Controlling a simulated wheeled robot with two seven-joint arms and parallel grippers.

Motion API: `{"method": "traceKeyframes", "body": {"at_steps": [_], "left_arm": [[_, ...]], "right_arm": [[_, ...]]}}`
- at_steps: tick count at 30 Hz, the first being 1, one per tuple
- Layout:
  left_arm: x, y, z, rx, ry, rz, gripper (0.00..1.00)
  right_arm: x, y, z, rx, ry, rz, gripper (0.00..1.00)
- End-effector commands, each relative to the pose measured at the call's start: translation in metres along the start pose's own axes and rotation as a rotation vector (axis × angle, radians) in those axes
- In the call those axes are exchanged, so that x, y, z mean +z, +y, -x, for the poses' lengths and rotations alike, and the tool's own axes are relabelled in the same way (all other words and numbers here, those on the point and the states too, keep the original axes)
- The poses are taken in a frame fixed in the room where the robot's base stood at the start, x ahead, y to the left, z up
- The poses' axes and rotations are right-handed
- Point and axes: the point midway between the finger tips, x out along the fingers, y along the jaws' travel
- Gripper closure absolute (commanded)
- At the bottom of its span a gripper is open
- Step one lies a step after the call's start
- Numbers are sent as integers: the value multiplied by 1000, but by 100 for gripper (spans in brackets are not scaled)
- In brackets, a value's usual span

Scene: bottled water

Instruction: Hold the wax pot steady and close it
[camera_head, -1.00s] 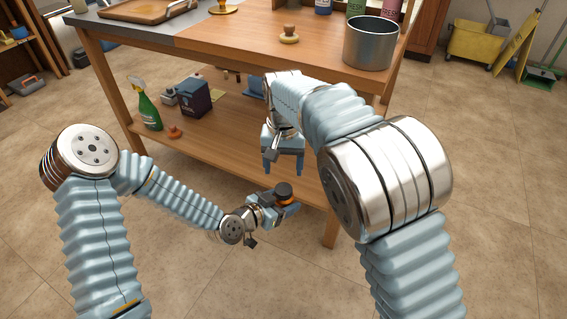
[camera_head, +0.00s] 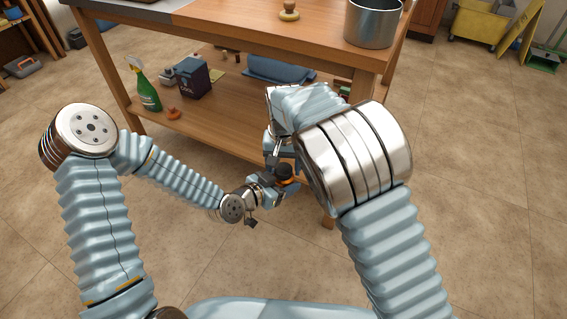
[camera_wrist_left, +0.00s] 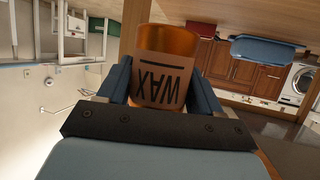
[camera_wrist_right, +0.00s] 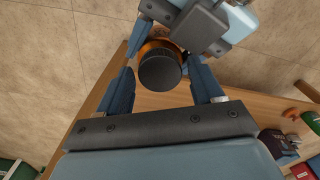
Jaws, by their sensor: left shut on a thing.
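The amber wax pot (camera_wrist_left: 165,42) has a tan label reading WAX, upside down in the left wrist view. My left gripper (camera_head: 278,188) is shut on the pot's sides and holds it in the air in front of the bench. A black ridged lid (camera_wrist_right: 160,70) sits on top of the pot; I cannot tell how tight it is. The lid also shows in the head view (camera_head: 284,170). My right gripper (camera_wrist_right: 162,88) is open above the pot, its fingers apart on either side of the lid. In the head view, my right arm partly hides this area.
The wooden bench (camera_head: 240,38) stands just behind the grippers, with its lower shelf (camera_head: 215,128) close by. A green spray bottle (camera_head: 146,88) and a dark box (camera_head: 192,77) stand on the shelf. A metal pot (camera_head: 372,24) stands on the bench top. The floor in front is clear.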

Motion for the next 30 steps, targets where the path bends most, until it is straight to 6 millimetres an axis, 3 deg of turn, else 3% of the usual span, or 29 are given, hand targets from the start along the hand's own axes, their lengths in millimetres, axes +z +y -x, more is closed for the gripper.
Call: {"method": "traceKeyframes", "body": {"at_steps": [1,10,16,17,21,22,30], "left_arm": [[0,0,0,0,1,0,100],[0,0,0,0,1,0,100],[0,0,0,0,1,0,100],[0,0,0,0,1,0,100],[0,0,0,0,1,0,100],[0,0,0,0,1,0,100],[0,0,0,0,1,0,100]], "right_arm": [[0,0,0,0,0,0,42],[0,0,0,0,0,0,88],[0,0,0,0,0,-7,88],[0,0,0,0,0,-7,47],[0,0,0,0,0,-7,25],[0,0,0,0,0,-6,22],[0,0,1,0,0,-6,22]]}}
